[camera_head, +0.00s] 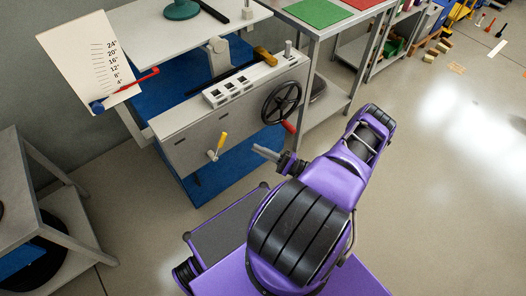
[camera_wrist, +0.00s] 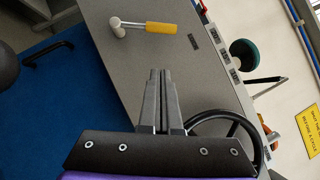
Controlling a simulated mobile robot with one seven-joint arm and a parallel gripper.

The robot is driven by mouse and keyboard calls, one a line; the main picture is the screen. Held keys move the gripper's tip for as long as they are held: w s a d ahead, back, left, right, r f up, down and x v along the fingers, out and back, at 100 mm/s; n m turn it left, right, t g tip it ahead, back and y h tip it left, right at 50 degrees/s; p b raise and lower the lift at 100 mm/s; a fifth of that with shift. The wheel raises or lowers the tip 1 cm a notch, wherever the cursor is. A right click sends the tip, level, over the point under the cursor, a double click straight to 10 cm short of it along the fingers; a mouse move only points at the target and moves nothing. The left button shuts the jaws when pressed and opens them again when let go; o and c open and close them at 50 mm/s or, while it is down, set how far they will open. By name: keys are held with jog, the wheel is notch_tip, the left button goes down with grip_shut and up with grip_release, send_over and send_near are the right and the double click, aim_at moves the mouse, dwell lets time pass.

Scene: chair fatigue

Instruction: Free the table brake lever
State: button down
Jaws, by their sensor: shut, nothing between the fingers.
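A small lever with a yellow grip (camera_head: 221,142) sits on the front panel of the grey machine (camera_head: 180,140). In the head view its grip slants up from a metal pivot. In the wrist view the yellow grip (camera_wrist: 160,28) lies beyond my fingertips, its metal pivot at its left end. My gripper (camera_head: 262,152) is shut and empty, to the right of the lever and apart from it. The wrist view shows its two fingers (camera_wrist: 159,75) together, in front of the panel. No label shows which lever is the table brake.
A black handwheel (camera_head: 281,103) is on the panel's right side, with a red grip (camera_head: 289,127) below it; the wheel also shows close to my fingers' right (camera_wrist: 228,135). A workbench (camera_head: 310,25) stands behind right. A grey stand (camera_head: 30,190) is at left.

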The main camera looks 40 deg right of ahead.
aim_at(220, 146)
jog(key=w+a+r, duration=0.3)
jog(key=w+a, duration=0.2)
jog(key=a, duration=0.1)
jog(key=shift+w+a+r, duration=0.2)
jog(key=shift+a+r, duration=0.05)
jog(key=shift+r, duration=0.05)
jog(key=shift+r+n, duration=0.1)
jog(key=shift+n, duration=0.2)
jog(key=shift+a+r+n+g, duration=0.1)
jog(key=shift+n+g, duration=0.3)
